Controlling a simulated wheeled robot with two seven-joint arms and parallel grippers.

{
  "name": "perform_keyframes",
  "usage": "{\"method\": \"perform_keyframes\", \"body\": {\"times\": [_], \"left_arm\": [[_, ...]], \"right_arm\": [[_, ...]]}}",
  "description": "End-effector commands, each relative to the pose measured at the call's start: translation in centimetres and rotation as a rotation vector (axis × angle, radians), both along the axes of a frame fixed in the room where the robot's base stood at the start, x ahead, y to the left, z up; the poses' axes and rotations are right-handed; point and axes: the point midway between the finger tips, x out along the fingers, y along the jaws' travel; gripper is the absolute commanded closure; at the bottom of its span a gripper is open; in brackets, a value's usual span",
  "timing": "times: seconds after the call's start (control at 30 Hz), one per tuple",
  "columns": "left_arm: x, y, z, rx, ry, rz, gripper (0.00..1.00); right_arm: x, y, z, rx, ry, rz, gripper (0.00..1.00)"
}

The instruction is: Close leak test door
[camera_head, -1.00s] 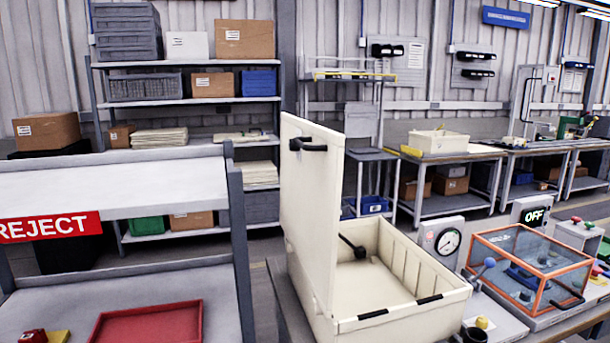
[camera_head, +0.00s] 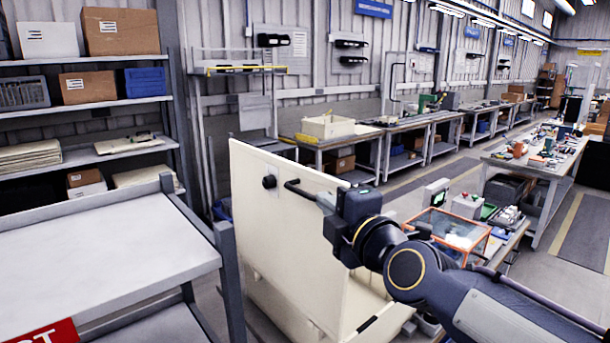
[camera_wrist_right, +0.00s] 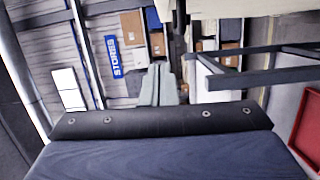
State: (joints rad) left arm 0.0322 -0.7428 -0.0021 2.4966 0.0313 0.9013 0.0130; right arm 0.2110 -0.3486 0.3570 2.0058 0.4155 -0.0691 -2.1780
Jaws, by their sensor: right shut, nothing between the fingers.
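The cream leak test door (camera_head: 285,245) stands upright, open, above its cream box (camera_head: 385,325) in the head view. A black handle (camera_head: 270,182) is on the upper part of the door. My right gripper (camera_head: 320,200) is at the door's upper right, close by the handle. It is shut with nothing between its fingers. I cannot tell whether it touches the handle or door. My right arm hides much of the box. The right wrist view shows a cream edge at the top, probably the door. My left gripper is not in view.
A grey stand (camera_head: 110,250) with a red reject sign (camera_head: 50,334) is close on the left of the door. An orange-framed clear case (camera_head: 455,232) stands behind my right arm. Shelves and workbenches line the wall behind. The aisle at the right is clear.

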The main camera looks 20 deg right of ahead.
Motion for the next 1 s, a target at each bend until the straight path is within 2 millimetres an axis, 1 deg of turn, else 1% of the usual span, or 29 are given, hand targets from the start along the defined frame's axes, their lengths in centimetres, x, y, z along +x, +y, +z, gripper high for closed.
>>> {"method": "perform_keyframes", "body": {"times": [0.17,0.23,0.47,0.5,0.67,0.7,0.8,1.0], "left_arm": [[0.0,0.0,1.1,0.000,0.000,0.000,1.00],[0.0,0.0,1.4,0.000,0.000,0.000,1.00],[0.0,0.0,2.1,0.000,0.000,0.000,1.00],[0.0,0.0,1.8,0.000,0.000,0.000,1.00],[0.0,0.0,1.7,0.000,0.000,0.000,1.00],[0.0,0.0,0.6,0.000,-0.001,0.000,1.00],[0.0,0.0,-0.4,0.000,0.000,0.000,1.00],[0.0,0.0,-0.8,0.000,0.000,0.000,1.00]], "right_arm": [[3.1,0.4,0.0,0.005,0.007,0.005,1.00],[4.6,0.7,-0.1,0.004,0.008,0.005,1.00],[9.7,1.2,-0.3,0.005,0.008,0.004,1.00],[9.5,0.5,-0.2,0.001,0.000,0.000,1.00],[9.9,-1.0,-0.4,0.000,0.003,0.000,1.00],[10.0,-1.3,-0.9,0.002,0.001,0.001,1.00],[10.3,-2.1,-0.8,0.003,-0.001,0.002,1.00],[10.5,-2.7,-0.5,0.004,0.003,0.002,1.00]]}}
